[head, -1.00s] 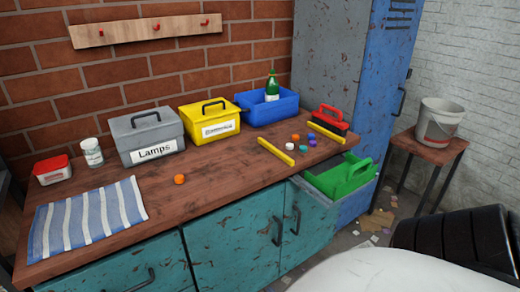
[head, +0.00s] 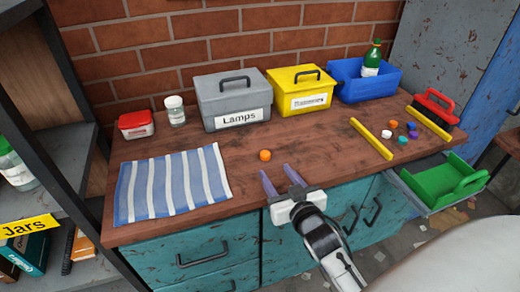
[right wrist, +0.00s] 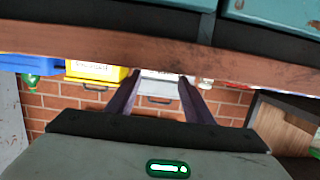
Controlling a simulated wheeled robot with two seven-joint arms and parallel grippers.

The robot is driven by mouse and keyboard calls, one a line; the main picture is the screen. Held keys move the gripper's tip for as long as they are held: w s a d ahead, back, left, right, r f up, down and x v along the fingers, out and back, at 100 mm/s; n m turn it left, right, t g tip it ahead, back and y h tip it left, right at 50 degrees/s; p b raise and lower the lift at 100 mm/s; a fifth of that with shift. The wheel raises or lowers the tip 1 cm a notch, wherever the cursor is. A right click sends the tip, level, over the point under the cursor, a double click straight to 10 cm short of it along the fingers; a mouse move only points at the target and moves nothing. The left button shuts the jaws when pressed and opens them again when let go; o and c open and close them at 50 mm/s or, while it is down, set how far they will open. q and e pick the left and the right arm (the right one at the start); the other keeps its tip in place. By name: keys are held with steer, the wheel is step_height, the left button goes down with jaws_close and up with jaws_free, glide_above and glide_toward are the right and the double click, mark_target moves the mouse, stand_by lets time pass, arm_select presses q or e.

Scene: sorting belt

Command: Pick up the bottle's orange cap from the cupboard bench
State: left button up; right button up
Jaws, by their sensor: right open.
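An orange cap (head: 265,155) lies alone on the wooden cupboard bench (head: 300,150), in front of the grey box. Another small orange cap (head: 393,124) lies among several coloured caps at the right. My right gripper (head: 277,171) is open and empty at the bench's front edge, just nearer than the lone orange cap. In the right wrist view the right gripper's fingers (right wrist: 161,76) point at the bench edge and boxes, and the cap does not show. A green bottle (head: 372,60) stands in a blue bin. My left gripper is not in view.
A grey "Lamps" box (head: 232,98), yellow box (head: 300,88) and blue bin (head: 365,88) line the back. A striped cloth (head: 172,185), white-lidded jar (head: 175,110) and red-lidded tub (head: 136,125) are at left. A yellow bar (head: 370,139) lies right. Bench around the cap is clear.

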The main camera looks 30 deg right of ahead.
mark_target(266, 155)
steer(key=shift+x, duration=1.2)
steer(key=shift+w+d+r, duration=0.15)
steer(key=shift+w, duration=0.2)
steer(key=x, duration=0.4)
steer(key=shift+w+d+r, duration=0.1)
steer(key=shift+w+r, duration=0.05)
steer(key=shift+w, duration=0.1)
steer(key=c, duration=1.1)
steer(key=shift+c, duration=0.2)
